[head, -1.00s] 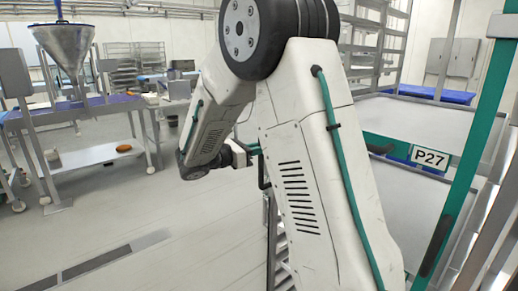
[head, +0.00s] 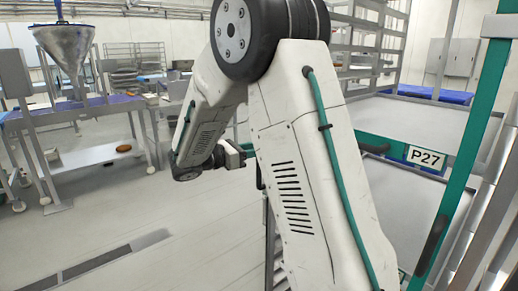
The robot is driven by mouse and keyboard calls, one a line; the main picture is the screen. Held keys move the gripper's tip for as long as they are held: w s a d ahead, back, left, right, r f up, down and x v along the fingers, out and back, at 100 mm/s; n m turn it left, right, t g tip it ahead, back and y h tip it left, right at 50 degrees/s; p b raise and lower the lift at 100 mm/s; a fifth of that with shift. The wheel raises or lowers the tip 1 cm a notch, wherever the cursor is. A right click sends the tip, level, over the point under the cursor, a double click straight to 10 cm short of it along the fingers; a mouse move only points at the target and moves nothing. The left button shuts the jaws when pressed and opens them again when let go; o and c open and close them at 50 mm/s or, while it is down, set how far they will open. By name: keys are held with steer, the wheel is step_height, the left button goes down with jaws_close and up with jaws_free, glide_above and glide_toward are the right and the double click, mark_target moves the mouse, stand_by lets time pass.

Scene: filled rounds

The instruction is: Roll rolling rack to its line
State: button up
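The rolling rack has a teal frame (head: 462,165) with a black-on-white P27 label (head: 426,158) on its crossbar, and pale shelf surfaces. It stands upright at the right, close to me, and is partly cut off by the picture edge. My white arm crosses the middle and covers its left part. My gripper (head: 247,158) is beside the rack's left end, mostly behind my arm. Its fingers are hidden, so I cannot tell whether they hold the rack. No floor line for the rack can be made out with certainty.
A dark floor strip (head: 92,264) runs at the lower left. A steel funnel (head: 64,45) and a wheeled table (head: 95,155) stand at the left. A tall grey rack (head: 372,45) stands behind. The pale floor between the table and my arm is clear.

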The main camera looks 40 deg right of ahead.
steer(key=v, duration=0.6)
steer(key=shift+a, duration=0.2)
steer(key=shift+w, duration=0.1)
